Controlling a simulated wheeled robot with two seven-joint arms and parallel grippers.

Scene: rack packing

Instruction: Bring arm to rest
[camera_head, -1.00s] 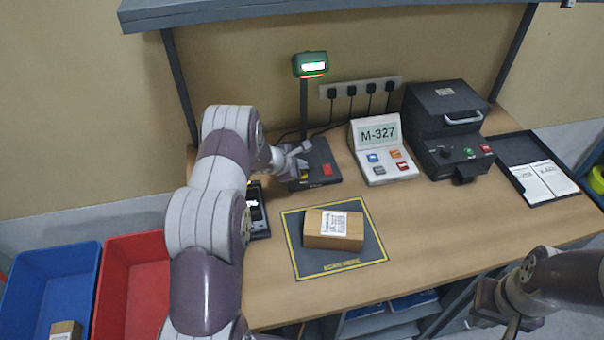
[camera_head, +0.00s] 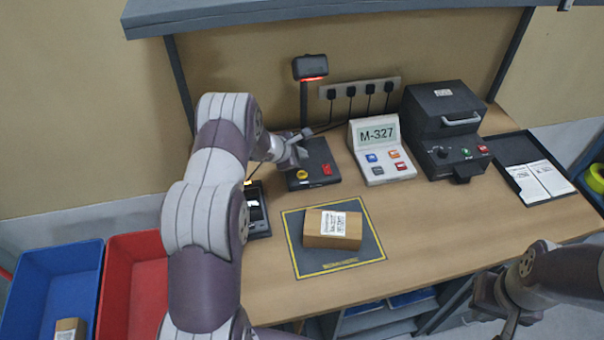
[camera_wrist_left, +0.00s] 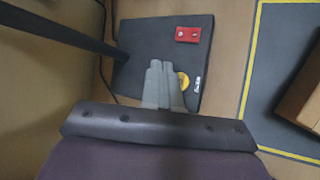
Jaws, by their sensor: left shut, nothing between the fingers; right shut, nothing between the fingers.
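My left gripper (camera_head: 301,135) is above the black base of the scanner stand, at its left rear. In the left wrist view the left gripper (camera_wrist_left: 161,72) shows its two fingers together with nothing between them, over the black base (camera_wrist_left: 140,45) beside a yellow button (camera_wrist_left: 183,80) and a red switch block (camera_wrist_left: 188,34). My right gripper (camera_head: 500,310) is at the lower right, in front of the table edge; its fingers are small and dark here. The box (camera_head: 320,241) with a white label lies on the dark mat (camera_head: 308,266) with yellow border.
A scanner head (camera_head: 310,67) stands on a post. A display reading M-327 (camera_head: 378,150), a dark machine (camera_head: 441,130) and a black tray (camera_head: 508,145) with papers stand to its right. Blue (camera_head: 45,285) and red (camera_head: 130,300) bins are at left. The table's front right is clear.

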